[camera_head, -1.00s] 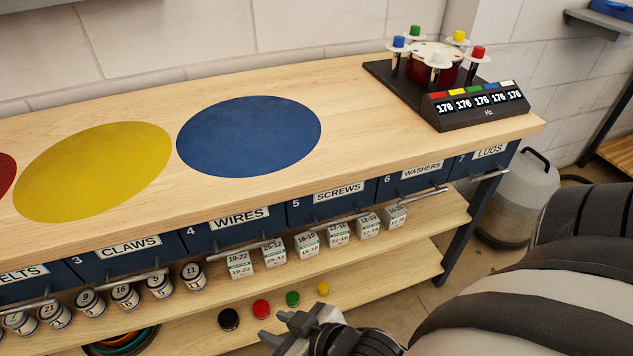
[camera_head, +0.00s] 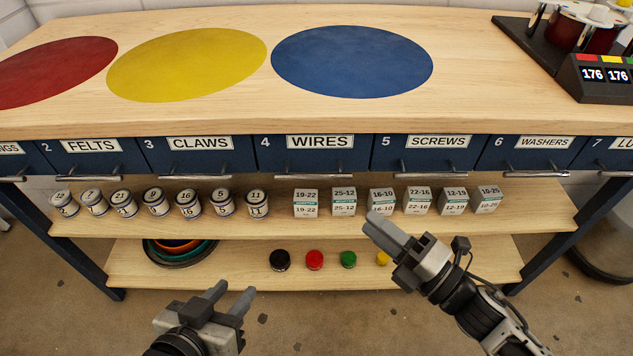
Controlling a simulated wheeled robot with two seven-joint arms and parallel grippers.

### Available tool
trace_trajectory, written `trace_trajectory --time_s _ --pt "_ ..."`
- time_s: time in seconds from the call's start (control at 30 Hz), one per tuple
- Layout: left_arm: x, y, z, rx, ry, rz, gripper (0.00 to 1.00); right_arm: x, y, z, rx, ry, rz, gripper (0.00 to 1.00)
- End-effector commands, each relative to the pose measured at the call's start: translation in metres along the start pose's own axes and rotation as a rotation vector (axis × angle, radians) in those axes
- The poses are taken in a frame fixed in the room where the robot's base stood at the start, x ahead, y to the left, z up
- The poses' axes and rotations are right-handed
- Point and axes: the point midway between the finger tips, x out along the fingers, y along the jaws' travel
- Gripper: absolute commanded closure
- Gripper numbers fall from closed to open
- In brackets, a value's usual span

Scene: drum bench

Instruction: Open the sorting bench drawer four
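Drawer four (camera_head: 313,155) is a blue front labelled "4 WIRES" under the bench top, in the middle of the row. It looks closed, with its front in line with the others. Its metal bar handle (camera_head: 313,175) runs along the lower edge. My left gripper (camera_head: 233,294) is low in front of the bench, with its two fingers apart and nothing between them. My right gripper (camera_head: 384,232) is in front of the shelves, below and right of drawer four, not touching its handle. Its fingers look close together from this angle, and their gap is not clear.
Drawer three (camera_head: 200,158) and drawer five (camera_head: 430,158) flank it. Several numbered tins (camera_head: 188,204) and labelled boxes (camera_head: 419,200) stand on the shelf just below the handles. The floor in front is clear.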

Motion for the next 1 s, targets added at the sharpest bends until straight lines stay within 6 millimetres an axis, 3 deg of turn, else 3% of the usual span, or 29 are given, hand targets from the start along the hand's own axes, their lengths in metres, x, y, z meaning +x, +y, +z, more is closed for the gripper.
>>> trace_trajectory --time_s 0.4,0.6,0.8,1.0 --pt "-0.002 -0.001 -0.004 0.002 0.008 -0.004 0.64 0.091 0.003 0.001 0.007 -0.003 0.005 0.67" --pt "-0.002 -0.001 -0.003 0.002 0.008 -0.004 0.64 0.125 0.002 0.001 0.009 -0.005 0.002 0.67" --pt "-0.002 -0.001 -0.002 0.001 0.004 -0.004 0.64 0.142 0.002 0.001 0.010 -0.004 0.001 0.67" --pt "-0.002 -0.001 -0.002 0.001 0.001 -0.003 0.64 0.145 0.001 0.001 0.010 -0.005 -0.001 0.67"
